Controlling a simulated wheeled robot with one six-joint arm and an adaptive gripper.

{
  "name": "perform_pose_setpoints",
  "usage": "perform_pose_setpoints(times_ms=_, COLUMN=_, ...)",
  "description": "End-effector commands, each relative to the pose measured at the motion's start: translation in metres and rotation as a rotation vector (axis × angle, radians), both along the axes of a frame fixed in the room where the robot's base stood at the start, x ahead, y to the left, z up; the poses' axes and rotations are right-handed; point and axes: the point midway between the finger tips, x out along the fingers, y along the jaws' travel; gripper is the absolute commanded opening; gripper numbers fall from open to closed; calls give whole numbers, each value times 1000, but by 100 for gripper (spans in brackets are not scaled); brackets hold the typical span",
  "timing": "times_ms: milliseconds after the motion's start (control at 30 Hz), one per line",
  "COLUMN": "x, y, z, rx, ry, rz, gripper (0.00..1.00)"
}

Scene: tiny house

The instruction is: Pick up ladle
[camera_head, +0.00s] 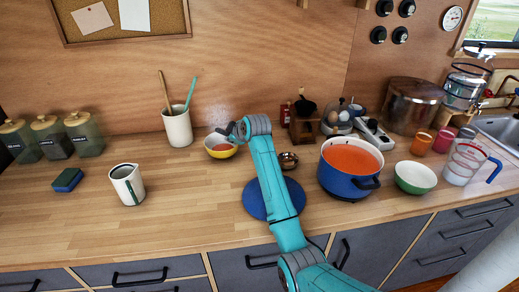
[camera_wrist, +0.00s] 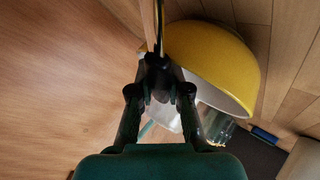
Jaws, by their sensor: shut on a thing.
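My gripper (camera_wrist: 158,65) is shut on a thin, long handle (camera_wrist: 158,22) that runs up out of the top of the wrist view. I take it for the ladle's handle; the ladle's cup does not show clearly. In the head view my gripper (camera_head: 228,130) is small and partly hidden by my wrist, above the yellow bowl on the counter near the back wall. The ladle cannot be made out there.
The yellow bowl (camera_head: 221,151) is close beside my gripper; it also shows in the wrist view (camera_wrist: 215,62). A white crock (camera_head: 178,128) with utensils stands left of it. A blue pot (camera_head: 347,180) and a small copper bowl (camera_head: 288,161) stand right.

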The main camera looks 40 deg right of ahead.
Motion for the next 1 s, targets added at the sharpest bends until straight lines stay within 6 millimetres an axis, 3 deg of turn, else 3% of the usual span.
perform_pose_setpoints(times_ms=233, x=0, y=0, z=13, rx=0, ry=-1, rz=0, gripper=0)
perform_pose_setpoints(times_ms=700, x=0, y=0, z=92, rx=0, ry=-4, rz=4, gripper=0)
perform_pose_setpoints(times_ms=1000, x=-20, y=25, z=111, rx=20, ry=-47, rz=144, gripper=0)
